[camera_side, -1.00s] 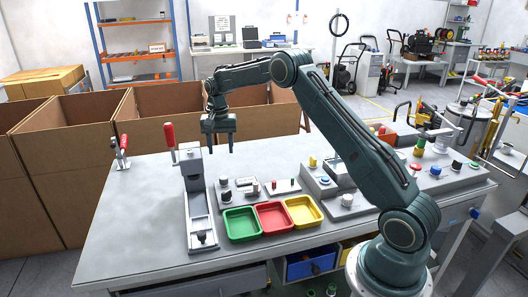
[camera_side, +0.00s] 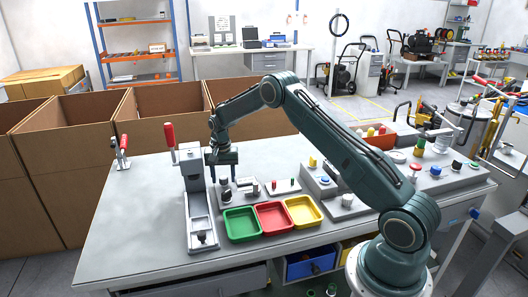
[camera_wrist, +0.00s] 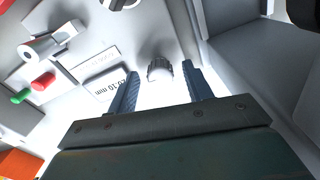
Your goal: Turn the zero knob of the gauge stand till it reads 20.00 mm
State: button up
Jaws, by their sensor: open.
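The zero knob (camera_wrist: 160,70) is a small ridged knob with a pale top in the wrist view, on the light gauge stand. A readout label (camera_wrist: 108,86) beside it seems to read 20.10 mm, though it is tilted and partly behind a finger. My gripper (camera_wrist: 159,67) is open, with one finger on either side of the knob in the picture; I cannot tell whether they touch it. In the side view, my gripper (camera_side: 222,175) points down over the gauge stand (camera_side: 225,196), just right of the lever press, and partly hides it.
The lever press (camera_side: 194,182) with a red handle stands close on the left; a grey wall (camera_wrist: 245,50) fills the wrist view's right. Green (camera_side: 242,224), red (camera_side: 274,217) and yellow (camera_side: 304,211) trays lie in front.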

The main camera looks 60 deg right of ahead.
jog(key=c, duration=1)
jog(key=shift+o, duration=0.2)
jog(key=n, duration=0.5)
jog(key=shift+n, duration=2.4)
jog(key=shift+w, duration=0.1)
jog(key=o, duration=1)
jog(key=shift+c, duration=0.2)
